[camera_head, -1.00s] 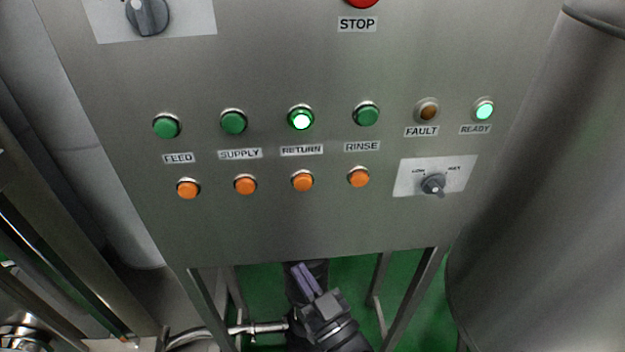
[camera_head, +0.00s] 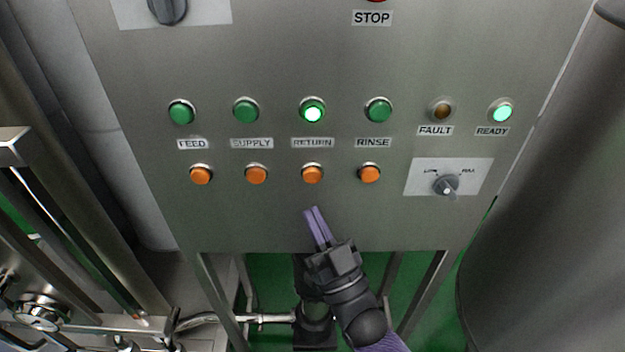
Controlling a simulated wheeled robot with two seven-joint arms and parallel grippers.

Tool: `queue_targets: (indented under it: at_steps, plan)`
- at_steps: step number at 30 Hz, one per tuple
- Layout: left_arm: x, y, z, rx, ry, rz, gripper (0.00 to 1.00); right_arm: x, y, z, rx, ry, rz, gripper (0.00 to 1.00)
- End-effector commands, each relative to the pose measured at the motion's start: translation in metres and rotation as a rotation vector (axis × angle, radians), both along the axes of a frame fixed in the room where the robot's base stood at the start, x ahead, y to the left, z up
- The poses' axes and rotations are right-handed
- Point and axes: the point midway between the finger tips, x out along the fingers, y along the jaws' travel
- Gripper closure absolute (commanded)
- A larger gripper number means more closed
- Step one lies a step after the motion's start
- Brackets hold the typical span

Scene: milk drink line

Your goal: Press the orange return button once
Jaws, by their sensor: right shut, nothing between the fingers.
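The orange return button (camera_head: 312,173) is in the lower row on the grey panel (camera_head: 250,222), below the RETURN label (camera_head: 312,143). The green return button (camera_head: 313,112) above the label is lit bright. My right gripper (camera_head: 312,212) is shut and empty, with its purple fingers pointing up. Its tips show a little below the orange return button, apart from it in the picture. How far the tips are from the panel surface is hard to tell. My left gripper is not in view.
Orange buttons for supply (camera_head: 256,174) and rinse (camera_head: 370,173) flank the return one, with feed (camera_head: 201,174) farther left. A grey knob (camera_head: 446,185) sits at right. The READY lamp (camera_head: 502,111) is lit; the FAULT lamp (camera_head: 442,110) is dark. A large steel cylinder (camera_head: 550,200) stands right.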

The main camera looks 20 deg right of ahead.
Motion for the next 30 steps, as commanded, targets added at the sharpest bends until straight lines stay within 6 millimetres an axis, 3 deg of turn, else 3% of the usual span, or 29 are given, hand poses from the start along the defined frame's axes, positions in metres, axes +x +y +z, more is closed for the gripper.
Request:
queue_targets:
  at_steps: [6,12,30]
  plan:
    - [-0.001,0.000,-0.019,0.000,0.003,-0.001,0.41,0.031,-0.009,-0.004,-0.001,0.000,-0.001,1.00]
    - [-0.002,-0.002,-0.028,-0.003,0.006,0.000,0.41,0.049,-0.014,-0.002,0.001,0.001,0.001,1.00]
    - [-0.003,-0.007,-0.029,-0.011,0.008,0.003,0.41,0.053,-0.015,0.000,0.001,0.001,0.001,1.00]
